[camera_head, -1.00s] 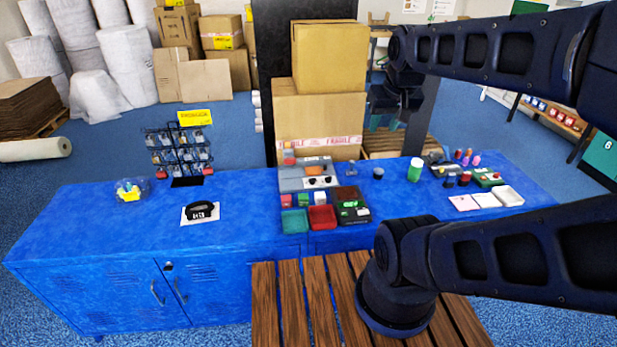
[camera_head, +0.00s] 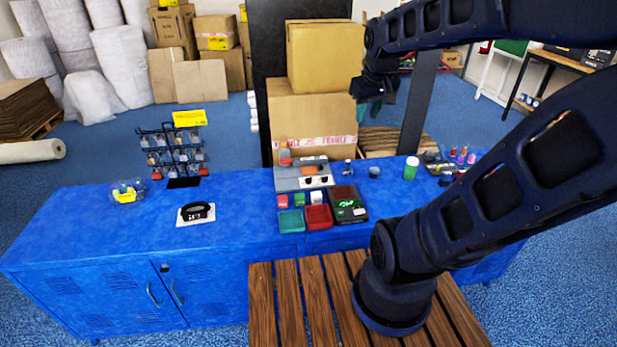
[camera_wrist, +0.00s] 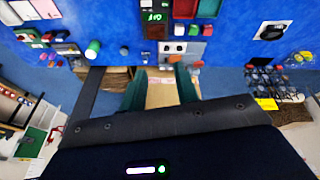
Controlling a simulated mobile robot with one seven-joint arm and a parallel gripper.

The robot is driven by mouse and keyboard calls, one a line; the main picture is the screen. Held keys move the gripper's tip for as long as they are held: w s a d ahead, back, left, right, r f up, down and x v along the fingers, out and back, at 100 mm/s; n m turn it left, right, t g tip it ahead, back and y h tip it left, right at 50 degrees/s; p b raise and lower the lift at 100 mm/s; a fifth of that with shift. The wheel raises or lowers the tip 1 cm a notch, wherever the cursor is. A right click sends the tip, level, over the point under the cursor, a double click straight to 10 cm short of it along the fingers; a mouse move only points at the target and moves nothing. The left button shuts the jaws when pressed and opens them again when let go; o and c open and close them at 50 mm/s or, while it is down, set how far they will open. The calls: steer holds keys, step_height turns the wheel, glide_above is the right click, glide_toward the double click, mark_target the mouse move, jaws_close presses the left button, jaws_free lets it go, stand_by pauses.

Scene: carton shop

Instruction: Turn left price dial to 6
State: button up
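A grey device (camera_head: 303,172) stands on the blue counter, with a white panel carrying two black dials side by side. The left dial (camera_head: 308,181) and the right dial (camera_head: 323,180) are too small for me to read any setting. The device also shows, inverted, in the wrist view (camera_wrist: 186,58). My gripper (camera_head: 373,112) is raised in the air behind and to the right of the device, well apart from it. In the wrist view its two teal fingers (camera_wrist: 160,82) are spread, with nothing held between them.
The blue counter (camera_head: 110,230) also holds a keyring rack (camera_head: 175,155), a black item on a white card (camera_head: 196,212), red and green trays (camera_head: 318,217), a black display box (camera_head: 348,206) and a green cylinder (camera_head: 411,168). Stacked cartons (camera_head: 325,60) stand behind. The counter's left part has free room.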

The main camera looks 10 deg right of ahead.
steer(key=w+a+f+n+g, duration=0.15)
steer(key=w+f+n, duration=0.25)
steer(key=w, duration=0.8)
steer(key=n+g, duration=0.3)
steer(key=n, duration=0.8)
glide_above(308, 180)
step_height(308, 180, down, 30)
steer(key=shift+t, duration=0.25)
steer(key=f, duration=1)
steer(key=shift+w+d, duration=0.15)
steer(key=shift+w, duration=0.1)
jaws_close()
